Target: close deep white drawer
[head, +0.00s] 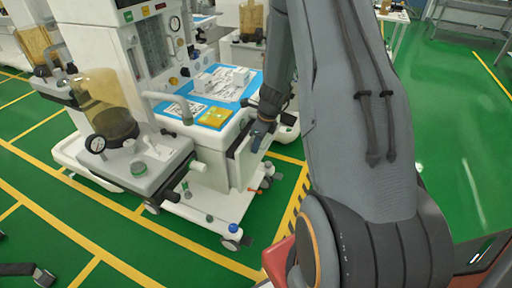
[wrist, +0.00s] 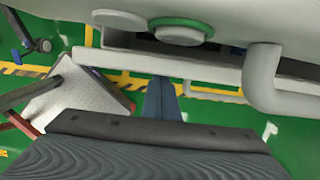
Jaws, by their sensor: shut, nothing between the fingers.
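The white anaesthesia cart (head: 205,165) stands left of my arm in the head view. The deep white drawer (head: 240,160) is on its right side, below the worktop, and appears partly pulled out; my gripper hides some of it. In the wrist view a long white edge (wrist: 215,72), likely the drawer front, runs across the upper part with a dark gap behind it.
A blue mat (head: 225,85) with papers and a yellow packet (head: 215,117) covers the worktop. A curved grey handle (wrist: 262,75) projects near the drawer edge. A glass canister (head: 105,105) stands on the cart's left. Green floor at right is open.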

